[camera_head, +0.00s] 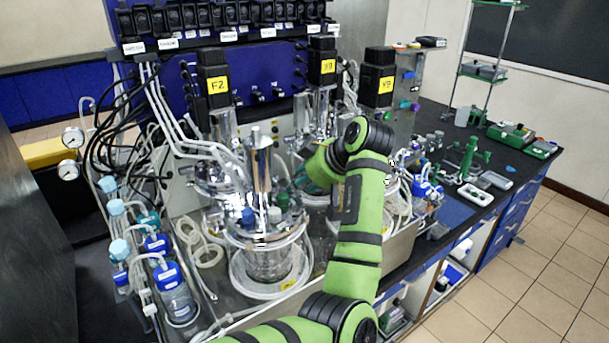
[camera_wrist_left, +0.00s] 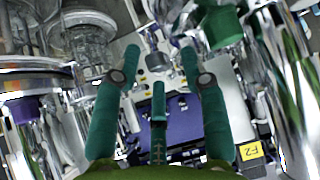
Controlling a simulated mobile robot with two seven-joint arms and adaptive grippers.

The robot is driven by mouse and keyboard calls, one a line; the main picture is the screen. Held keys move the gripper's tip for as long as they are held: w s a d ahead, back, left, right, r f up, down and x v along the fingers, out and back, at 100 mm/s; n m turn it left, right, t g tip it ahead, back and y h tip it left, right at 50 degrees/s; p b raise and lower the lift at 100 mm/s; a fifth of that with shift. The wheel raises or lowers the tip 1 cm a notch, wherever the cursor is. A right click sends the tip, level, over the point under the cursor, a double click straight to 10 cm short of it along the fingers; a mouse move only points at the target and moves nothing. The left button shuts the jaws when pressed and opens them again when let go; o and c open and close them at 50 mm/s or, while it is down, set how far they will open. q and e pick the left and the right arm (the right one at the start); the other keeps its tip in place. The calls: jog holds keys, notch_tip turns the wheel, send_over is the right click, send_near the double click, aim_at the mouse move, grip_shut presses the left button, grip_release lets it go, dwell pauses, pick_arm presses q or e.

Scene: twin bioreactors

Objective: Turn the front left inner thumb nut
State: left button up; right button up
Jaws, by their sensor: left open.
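The front bioreactor (camera_head: 265,262) is a glass vessel with a shiny metal lid and a tall metal column, standing in a tray. Its small lid fittings include a blue cap (camera_head: 248,216). I cannot single out the front left inner thumb nut in either view. My left gripper (camera_head: 312,172) is beside the column, to its right and behind, partly hidden by my arm. My right gripper is out of view.
A green knob (camera_wrist_left: 221,26) and shiny metal cylinder (camera_wrist_left: 286,85) are close on the right in the wrist view. Glassware (camera_wrist_left: 90,45) and a purple knob (camera_wrist_left: 23,107) are on the left. Blue-capped bottles (camera_head: 177,295) and looped tubing (camera_head: 203,250) crowd the left side.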

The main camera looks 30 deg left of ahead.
pick_arm(q)
jog(key=shift+d, duration=0.1)
jog(key=shift+w, duration=0.1)
grip_shut()
jog(key=shift+r, duration=0.1)
dwell(0.5)
jog(key=shift+m+t, duration=0.3)
jog(key=shift+m, duration=0.1)
jog(key=shift+s+a+r+m+t+h, duration=0.2)
jog(key=shift+m+t+h, duration=0.25)
jog(key=shift+m+t, duration=0.45)
jog(key=shift+s+a+f+m+t+h, duration=0.1)
jog(key=shift+s+m+t+h, duration=0.3)
jog(key=shift+m, duration=0.85)
jog(key=shift+s+a+r+m+t+h, duration=0.15)
jog(key=shift+m+t+h, duration=0.4)
jog(key=shift+m+t, duration=0.4)
